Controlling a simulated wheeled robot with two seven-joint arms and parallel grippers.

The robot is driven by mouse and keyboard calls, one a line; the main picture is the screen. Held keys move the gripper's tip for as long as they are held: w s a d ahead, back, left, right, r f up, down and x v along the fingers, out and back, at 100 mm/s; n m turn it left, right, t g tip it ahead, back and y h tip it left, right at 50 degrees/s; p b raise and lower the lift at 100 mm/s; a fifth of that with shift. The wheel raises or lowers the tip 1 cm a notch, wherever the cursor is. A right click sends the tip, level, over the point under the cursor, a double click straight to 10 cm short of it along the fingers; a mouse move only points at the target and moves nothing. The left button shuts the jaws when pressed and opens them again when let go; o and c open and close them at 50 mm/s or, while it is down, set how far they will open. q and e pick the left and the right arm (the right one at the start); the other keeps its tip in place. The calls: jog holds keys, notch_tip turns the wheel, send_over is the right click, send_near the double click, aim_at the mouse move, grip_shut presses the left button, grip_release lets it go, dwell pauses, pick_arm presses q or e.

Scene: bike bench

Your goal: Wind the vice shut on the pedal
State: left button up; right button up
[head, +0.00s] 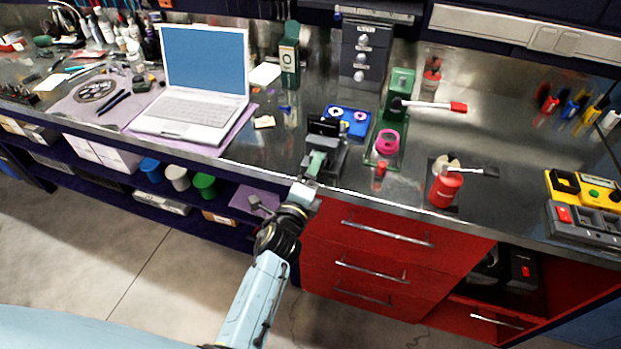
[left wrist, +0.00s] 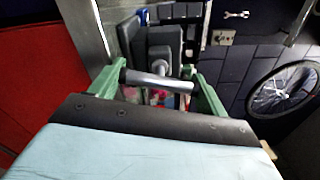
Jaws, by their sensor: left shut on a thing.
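The dark grey vice (head: 333,150) stands at the front edge of the metal bench. A black block (head: 323,126) sits at its jaws; I cannot tell whether it is the pedal or part of the vice. My left gripper (head: 315,165) reaches the front of the vice from below. In the left wrist view its green fingers (left wrist: 158,84) stand on either side of the grey vice handle (left wrist: 146,78), shut on it. The vice body (left wrist: 163,50) shows behind the handle. The jaw gap is hidden there. My right gripper is not in view.
A blue tray (head: 355,122) is just behind the vice, and a green stand (head: 397,97) with a pink ring (head: 387,142) is to its right. A red bottle (head: 445,187) stands further right. A laptop (head: 200,90) is left. Red drawers (head: 385,250) lie below the bench edge.

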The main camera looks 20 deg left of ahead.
pick_arm(q)
jog(key=m, duration=0.2)
jog(key=m+b, duration=0.1)
jog(key=shift+s+f+m, duration=0.15)
jog(key=shift+f+m, duration=0.25)
jog(key=m+b, duration=0.1)
jog(key=m, duration=0.1)
jog(key=shift+m, duration=0.4)
jog(key=m, duration=0.3)
jog(key=shift+r, duration=0.1)
jog(key=shift+m, duration=1.7)
jog(key=o, duration=0.6)
jog(key=shift+c, duration=0.2)
jog(key=o, duration=0.4)
jog(key=shift+s+r, duration=0.1)
jog(key=shift+r, duration=0.05)
